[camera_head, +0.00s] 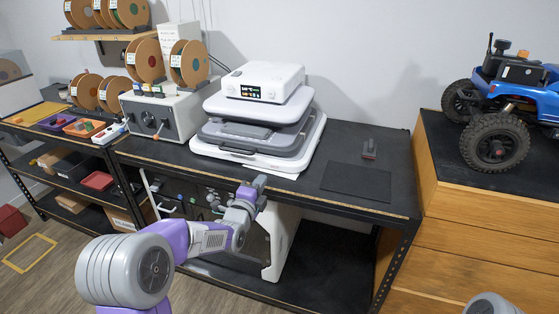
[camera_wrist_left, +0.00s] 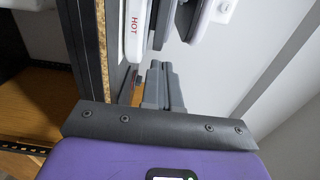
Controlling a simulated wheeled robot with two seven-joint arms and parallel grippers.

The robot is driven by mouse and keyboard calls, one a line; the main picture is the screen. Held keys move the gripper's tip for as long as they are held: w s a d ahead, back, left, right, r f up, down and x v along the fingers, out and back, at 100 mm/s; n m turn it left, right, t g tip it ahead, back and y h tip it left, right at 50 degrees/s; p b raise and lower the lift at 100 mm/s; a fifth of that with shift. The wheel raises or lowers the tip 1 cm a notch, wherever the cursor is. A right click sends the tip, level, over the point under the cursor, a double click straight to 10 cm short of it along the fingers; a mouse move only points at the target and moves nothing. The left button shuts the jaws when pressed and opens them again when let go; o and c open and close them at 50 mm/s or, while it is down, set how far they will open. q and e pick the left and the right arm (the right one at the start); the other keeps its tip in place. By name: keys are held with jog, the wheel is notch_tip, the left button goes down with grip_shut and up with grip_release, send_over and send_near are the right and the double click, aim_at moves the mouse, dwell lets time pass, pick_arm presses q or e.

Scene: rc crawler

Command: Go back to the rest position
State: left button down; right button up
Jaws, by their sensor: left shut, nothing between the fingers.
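My left gripper (camera_head: 259,182) is in front of the workbench's front edge, just below the white and grey press (camera_head: 257,133). Its arm, purple and grey, comes in from the lower left. In the left wrist view its grey fingers (camera_wrist_left: 162,84) are together with nothing between them. The press's white edge with the word HOT (camera_wrist_left: 135,28) shows beyond the fingers there. My right gripper is out of view; only a grey rounded piece of my right arm shows at the bottom right corner of the head view.
The black workbench (camera_head: 340,140) holds the press, a dark mat (camera_head: 357,181) and a spool machine (camera_head: 163,115). A blue crawler (camera_head: 510,90) stands on a wooden cabinet (camera_head: 480,215) at the right. A white appliance (camera_head: 283,235) stands under the bench. Floor shows at the lower left.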

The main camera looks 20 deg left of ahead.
pick_arm(q)
jog(key=s+d+f+n+g+p, duration=0.1)
jog(key=s+d+f+n+g, duration=0.2)
jog(key=f, duration=0.6)
jog(key=s+d+f+n+g+h+p, duration=0.1)
jog(key=s+d+f+n+g, duration=0.25)
jog(key=f, duration=0.55)
jog(key=s+f+n+g+p, duration=0.1)
jog(key=s+f+n+g, duration=0.25)
jog(key=s+f, duration=0.35)
jog(key=s+d+f+n+g, duration=0.2)
jog(key=s+f+n, duration=0.1)
jog(key=s, duration=0.4)
jog(key=s+d+f+n+g+h+p, duration=0.1)
jog(key=s+d+f+n+g, duration=0.2)
jog(key=s, duration=0.4)
jog(key=s+d+f+n+g+h, duration=0.1)
jog(key=s+d+f+n+g, duration=0.1)
jog(key=s+f+n, duration=0.3)
jog(key=s+d, duration=0.1)
jog(key=s, duration=0.2)
jog(key=shift+d+f+g+p, duration=0.15)
jog(key=shift+f+g+p, duration=0.15)
jog(key=shift+f, duration=0.1)
